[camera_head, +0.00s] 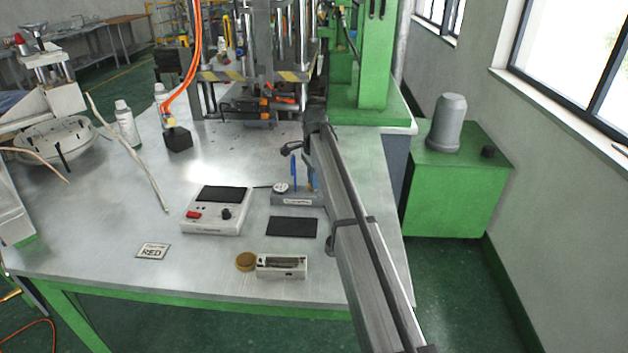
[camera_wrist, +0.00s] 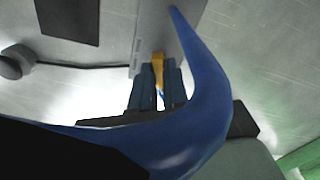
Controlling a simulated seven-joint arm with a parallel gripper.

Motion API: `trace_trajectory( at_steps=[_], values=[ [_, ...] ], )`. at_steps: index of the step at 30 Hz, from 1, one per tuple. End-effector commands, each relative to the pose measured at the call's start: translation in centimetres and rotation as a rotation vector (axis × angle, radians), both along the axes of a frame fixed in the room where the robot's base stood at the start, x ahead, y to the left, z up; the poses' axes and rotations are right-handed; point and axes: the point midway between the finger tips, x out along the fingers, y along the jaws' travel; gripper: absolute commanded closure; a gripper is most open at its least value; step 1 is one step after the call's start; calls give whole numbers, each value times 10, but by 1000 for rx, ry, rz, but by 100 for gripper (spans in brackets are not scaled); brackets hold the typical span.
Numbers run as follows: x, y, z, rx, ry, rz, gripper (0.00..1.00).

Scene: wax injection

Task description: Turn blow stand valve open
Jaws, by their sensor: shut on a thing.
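The blow stand (camera_head: 292,199) is a grey base with a label on the metal table, with a round gauge (camera_head: 281,188) at its left and a thin blue upright part (camera_head: 293,172). Its small yellow valve (camera_head: 310,185) is mostly hidden behind my arm. In the wrist view, the yellow valve handle (camera_wrist: 158,58) stands between the fingers of my gripper (camera_wrist: 158,78), which is shut on it. A large blue curved tube (camera_wrist: 214,85) crosses close in front of the wrist camera and hides part of the view. I cannot tell the valve's exact angle.
A white control box (camera_head: 217,216) with a red switch stands left of the stand. The press (camera_head: 257,75) stands behind.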

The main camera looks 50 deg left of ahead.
Motion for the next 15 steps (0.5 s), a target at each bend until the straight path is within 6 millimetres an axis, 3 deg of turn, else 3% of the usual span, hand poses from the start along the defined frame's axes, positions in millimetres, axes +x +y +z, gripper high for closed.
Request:
trace_trajectory(
  at_steps=[15],
  values=[
    [0, 0, 0, 1, 0, 193, 100]
  ],
)
